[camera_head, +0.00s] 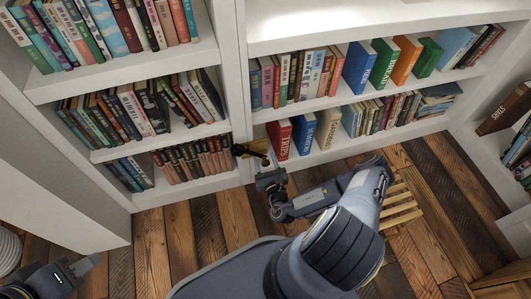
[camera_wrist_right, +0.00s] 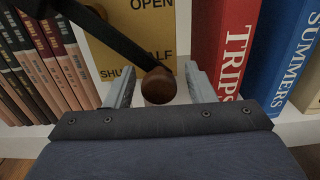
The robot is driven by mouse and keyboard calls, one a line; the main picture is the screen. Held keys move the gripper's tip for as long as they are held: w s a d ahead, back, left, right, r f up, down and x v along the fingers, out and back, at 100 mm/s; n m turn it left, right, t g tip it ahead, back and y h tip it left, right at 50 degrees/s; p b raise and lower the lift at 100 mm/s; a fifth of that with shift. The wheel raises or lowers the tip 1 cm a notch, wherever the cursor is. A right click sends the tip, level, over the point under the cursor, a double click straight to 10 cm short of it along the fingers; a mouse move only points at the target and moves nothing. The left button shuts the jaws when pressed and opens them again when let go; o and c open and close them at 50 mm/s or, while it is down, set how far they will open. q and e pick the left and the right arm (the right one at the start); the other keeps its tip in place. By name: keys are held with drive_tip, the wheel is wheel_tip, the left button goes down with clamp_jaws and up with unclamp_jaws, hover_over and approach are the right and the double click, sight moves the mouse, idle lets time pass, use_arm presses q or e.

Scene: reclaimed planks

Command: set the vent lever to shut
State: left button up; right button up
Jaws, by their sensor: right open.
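The vent lever (camera_wrist_right: 112,42) is a dark bar that slants down to the right across a yellow plate (camera_wrist_right: 133,28) and ends in a round brown knob (camera_wrist_right: 158,84). The plate reads OPEN at the top, HALF lower right and SHUT lower left. The knob is just below the word HALF. My right gripper (camera_wrist_right: 160,90) is open, with one finger on each side of the knob; I cannot tell if either touches it. In the head view my right gripper (camera_head: 270,177) is at the shelf upright by the lever. My left gripper (camera_head: 86,264) is low at the left, away from the lever.
White bookshelves full of books surround the lever. A red TRIPS book (camera_wrist_right: 222,45) and a blue SUMMERS book (camera_wrist_right: 288,55) stand close to the right of my right gripper. Brown books (camera_wrist_right: 48,65) stand to its left. The plank floor (camera_head: 205,235) in front is mostly bare.

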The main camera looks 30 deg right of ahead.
drive_tip(key=shift+w, duration=0.35)
clamp_jaws()
drive_tip(key=shift+d+r, duration=0.1)
idle(0.4)
